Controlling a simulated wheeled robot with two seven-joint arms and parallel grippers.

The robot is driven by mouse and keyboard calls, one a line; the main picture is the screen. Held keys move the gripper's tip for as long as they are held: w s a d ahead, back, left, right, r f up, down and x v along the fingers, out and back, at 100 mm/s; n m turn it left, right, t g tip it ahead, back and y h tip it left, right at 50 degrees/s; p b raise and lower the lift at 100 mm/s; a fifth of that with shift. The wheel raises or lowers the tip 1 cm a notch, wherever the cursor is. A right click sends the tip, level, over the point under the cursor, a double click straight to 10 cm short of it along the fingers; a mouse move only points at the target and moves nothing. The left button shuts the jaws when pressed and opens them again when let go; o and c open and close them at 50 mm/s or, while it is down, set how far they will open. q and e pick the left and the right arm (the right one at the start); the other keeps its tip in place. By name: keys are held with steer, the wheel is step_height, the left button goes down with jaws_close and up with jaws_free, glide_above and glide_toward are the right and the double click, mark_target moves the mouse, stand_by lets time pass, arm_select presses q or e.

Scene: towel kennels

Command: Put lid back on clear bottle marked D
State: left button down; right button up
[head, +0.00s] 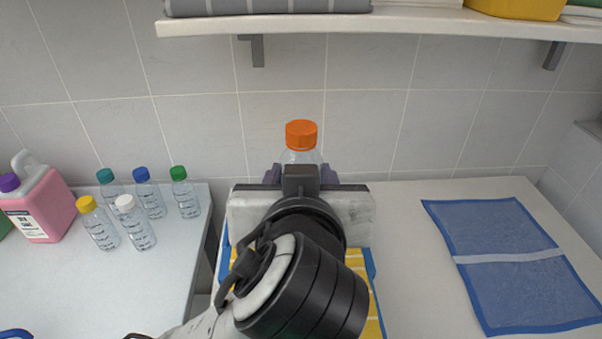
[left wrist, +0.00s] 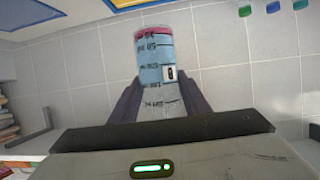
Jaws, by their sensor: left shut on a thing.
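My left gripper (head: 301,175) is shut on a clear bottle (head: 300,157) and holds it upright in front of the tiled wall. An orange lid (head: 301,134) sits at the top of this bottle; I cannot tell whether it is screwed tight. In the left wrist view the bottle (left wrist: 155,62) is between the fingers (left wrist: 158,105), with dark scale marks, a bluish section, a pink band at its upper end in the picture and a small dark-marked label. I cannot read a letter D. My right gripper is not in view.
Several capped clear bottles (head: 138,233) and a pink jug (head: 40,205) stand on the left table. A blue mat (head: 511,261) lies on the right counter. A yellow-striped, blue-edged cloth (head: 371,292) is partly behind my arm. A shelf (head: 400,22) hangs above.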

arm_select(q)
steer(key=shift+a, duration=0.1)
stand_by(0.3)
steer(key=w+a, duration=0.2)
steer(key=a, duration=0.8)
steer(key=w+a, duration=0.1)
steer(key=a, duration=0.9)
steer(key=shift+w+a, duration=0.15)
steer(key=shift+w, duration=0.25)
